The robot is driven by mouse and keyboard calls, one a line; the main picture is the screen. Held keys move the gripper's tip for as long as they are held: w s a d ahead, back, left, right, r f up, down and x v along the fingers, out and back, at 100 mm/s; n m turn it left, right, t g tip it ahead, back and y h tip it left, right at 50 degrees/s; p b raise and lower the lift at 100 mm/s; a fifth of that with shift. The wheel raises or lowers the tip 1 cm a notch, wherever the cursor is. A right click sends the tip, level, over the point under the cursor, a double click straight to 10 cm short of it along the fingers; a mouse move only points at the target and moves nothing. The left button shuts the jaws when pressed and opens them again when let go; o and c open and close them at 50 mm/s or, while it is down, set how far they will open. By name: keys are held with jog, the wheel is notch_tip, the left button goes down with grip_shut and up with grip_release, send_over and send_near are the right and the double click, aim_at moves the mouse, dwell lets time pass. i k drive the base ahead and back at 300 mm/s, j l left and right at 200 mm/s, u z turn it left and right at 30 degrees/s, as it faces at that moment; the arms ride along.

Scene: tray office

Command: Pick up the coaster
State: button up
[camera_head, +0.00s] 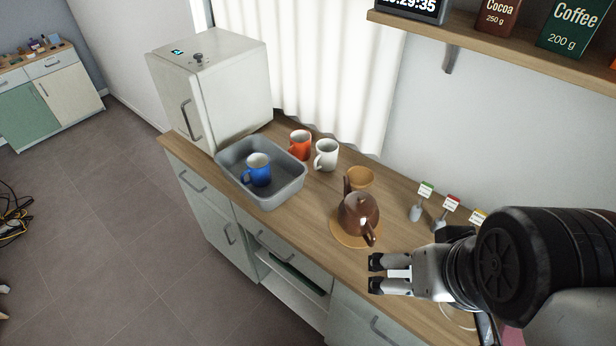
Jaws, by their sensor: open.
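A round tan wooden disc, which looks like the coaster (341,233), lies on the wooden counter. A brown teapot (357,214) stands on it and hides much of its surface. My gripper (376,273) is open and empty, with its fingers pointing left. In the picture it is just below and to the right of the disc and teapot, apart from the disc; its height over the counter is hard to tell.
A tan bowl (361,176) stands behind the teapot. A grey tray (286,196) holds a blue mug (257,172); red (299,145) and white (327,155) mugs stand behind it. Small labelled scoops (417,212) line the wall side. A shelf (480,43) hangs above.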

aim_at(361, 177)
jog(key=i+j+u, duration=0.45)
jog(key=i+j, duration=0.25)
jog(key=j, duration=0.1)
